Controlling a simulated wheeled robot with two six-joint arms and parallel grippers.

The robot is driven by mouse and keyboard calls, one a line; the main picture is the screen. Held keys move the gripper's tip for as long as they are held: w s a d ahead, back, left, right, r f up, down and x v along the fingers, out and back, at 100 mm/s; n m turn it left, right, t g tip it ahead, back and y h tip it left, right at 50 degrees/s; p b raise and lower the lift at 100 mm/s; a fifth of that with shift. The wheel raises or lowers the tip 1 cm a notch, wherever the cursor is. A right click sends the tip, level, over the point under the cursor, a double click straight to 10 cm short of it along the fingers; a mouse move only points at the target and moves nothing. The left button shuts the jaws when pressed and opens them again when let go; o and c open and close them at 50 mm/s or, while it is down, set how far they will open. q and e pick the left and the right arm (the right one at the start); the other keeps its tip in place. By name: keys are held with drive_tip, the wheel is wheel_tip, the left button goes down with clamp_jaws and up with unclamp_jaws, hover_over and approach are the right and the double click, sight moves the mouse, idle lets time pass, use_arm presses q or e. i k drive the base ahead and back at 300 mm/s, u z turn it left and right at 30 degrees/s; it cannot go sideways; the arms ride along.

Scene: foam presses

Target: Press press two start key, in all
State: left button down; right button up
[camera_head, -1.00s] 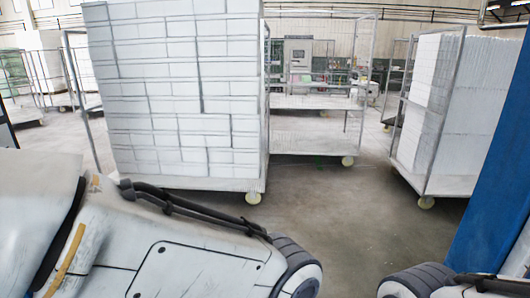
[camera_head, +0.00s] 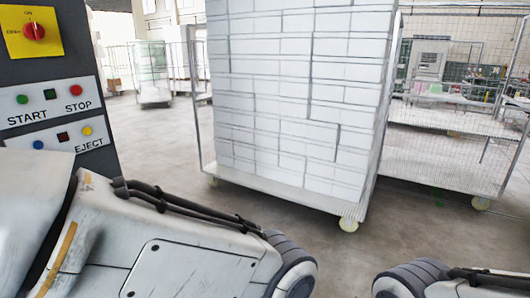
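A dark control panel (camera_head: 85,150) stands at the left edge. It carries a green start key (camera_head: 22,99) above the word START and a red stop key (camera_head: 76,91) above STOP. A lower plate has a blue button (camera_head: 38,145), a dark square and a yellow button (camera_head: 87,131) by the word EJECT. A red rotary switch (camera_head: 34,31) on a yellow plate is above. No press number is readable. Parts of my two arms show at the bottom, but neither gripper is in view, and nothing of mine visibly touches the panel.
A wheeled cart (camera_head: 290,191) loaded with a tall stack of white blocks (camera_head: 290,90) stands ahead. A mesh-sided cart (camera_head: 445,165) is at the right. Smaller carts (camera_head: 152,75) stand far back. Grey floor (camera_head: 150,135) is clear between the panel and the loaded cart.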

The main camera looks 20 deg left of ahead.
sight(22, 99)
drive_tip(key=u, duration=1.1)
drive_tip(key=i, duration=0.95)
drive_tip(key=u, duration=0.9)
